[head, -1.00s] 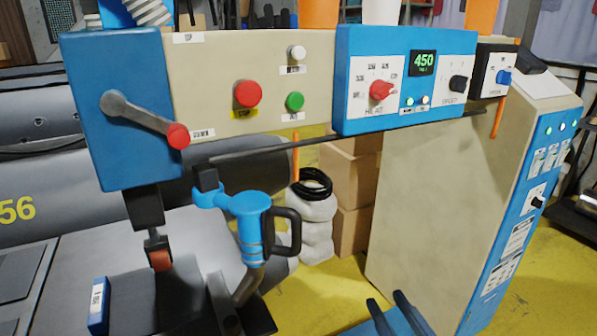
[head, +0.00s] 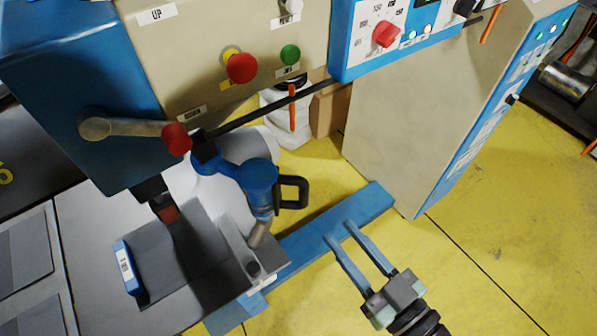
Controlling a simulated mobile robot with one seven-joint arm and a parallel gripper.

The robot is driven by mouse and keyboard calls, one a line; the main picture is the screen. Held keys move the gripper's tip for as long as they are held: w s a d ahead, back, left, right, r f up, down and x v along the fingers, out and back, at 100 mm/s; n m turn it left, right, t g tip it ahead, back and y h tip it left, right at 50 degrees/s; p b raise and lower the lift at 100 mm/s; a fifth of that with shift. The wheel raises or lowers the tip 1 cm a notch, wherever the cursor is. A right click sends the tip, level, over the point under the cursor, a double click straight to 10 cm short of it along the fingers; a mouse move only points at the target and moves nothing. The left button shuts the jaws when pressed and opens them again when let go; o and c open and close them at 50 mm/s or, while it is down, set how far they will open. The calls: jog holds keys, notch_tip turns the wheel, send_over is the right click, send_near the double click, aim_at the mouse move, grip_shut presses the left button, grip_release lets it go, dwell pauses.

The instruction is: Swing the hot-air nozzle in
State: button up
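The blue hot-air nozzle unit (head: 257,180) hangs on a blue swing arm under the machine head. A black D-shaped handle (head: 293,192) sticks out on its right side. Its bent metal nozzle tube (head: 259,232) points down beside the grey work table's right edge. My gripper (head: 341,232) is at the lower right, below and to the right of the handle. Its two blue-grey fingers are apart, with nothing between them, and it touches neither the handle nor the nozzle.
A lever with a red knob (head: 176,139) sits left of the nozzle. A dark rod (head: 262,108) runs above it. The beige control cabinet (head: 425,115) stands to the right.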

aim_at(307, 192)
jog(key=p+x, duration=0.3)
jog(key=x, duration=0.7)
jog(key=shift+w+a+p, duration=0.25)
jog(key=shift+w+p, duration=0.05)
jog(key=shift+p, duration=0.05)
jog(key=shift+w+a+f, duration=0.1)
jog(key=shift+w+a, duration=0.1)
jog(key=shift+w, duration=0.15)
grip_shut()
dwell(0.6)
